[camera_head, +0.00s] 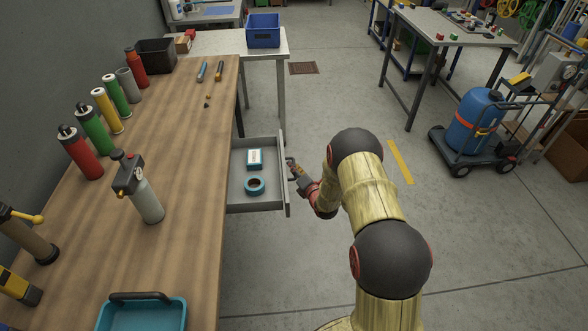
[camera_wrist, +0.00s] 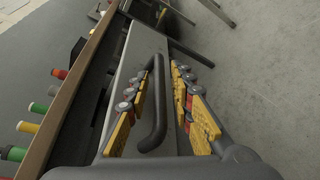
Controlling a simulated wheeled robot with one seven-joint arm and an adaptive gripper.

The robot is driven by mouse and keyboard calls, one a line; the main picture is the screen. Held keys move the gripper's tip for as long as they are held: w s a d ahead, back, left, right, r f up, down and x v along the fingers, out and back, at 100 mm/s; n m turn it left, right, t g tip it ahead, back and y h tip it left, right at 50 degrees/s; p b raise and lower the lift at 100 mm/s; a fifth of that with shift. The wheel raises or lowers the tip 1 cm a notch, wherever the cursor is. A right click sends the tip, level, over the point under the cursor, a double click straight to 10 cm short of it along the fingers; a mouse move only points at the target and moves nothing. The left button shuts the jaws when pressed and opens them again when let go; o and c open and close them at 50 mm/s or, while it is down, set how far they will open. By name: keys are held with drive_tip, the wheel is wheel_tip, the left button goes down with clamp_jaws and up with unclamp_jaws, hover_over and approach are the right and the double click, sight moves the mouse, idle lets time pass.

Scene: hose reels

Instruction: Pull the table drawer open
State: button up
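The table drawer (camera_head: 240,205) is grey and stands well out from the right side of the wooden table (camera_head: 185,185). Its front panel (camera_wrist: 130,75) and dark bar handle (camera_wrist: 154,105) show in the wrist view. My gripper (camera_head: 294,168) is at the handle, outside the drawer front. In the wrist view my gripper's yellow-padded fingers (camera_wrist: 168,103) are apart, one on each side of the handle. A gap shows between the handle and the right finger. I cannot tell whether the left finger touches the bar.
A teal tape roll (camera_head: 254,186) and a white-and-teal box (camera_head: 255,158) lie in the drawer. Bottles, including a grey spray bottle (camera_head: 146,200), stand on the table. A teal tray (camera_head: 142,314) is at its near end. A blue drum cart (camera_head: 476,120) stands farther right.

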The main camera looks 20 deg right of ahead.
drive_tip(key=shift+o, duration=0.4)
drive_tip(key=v, duration=1.2)
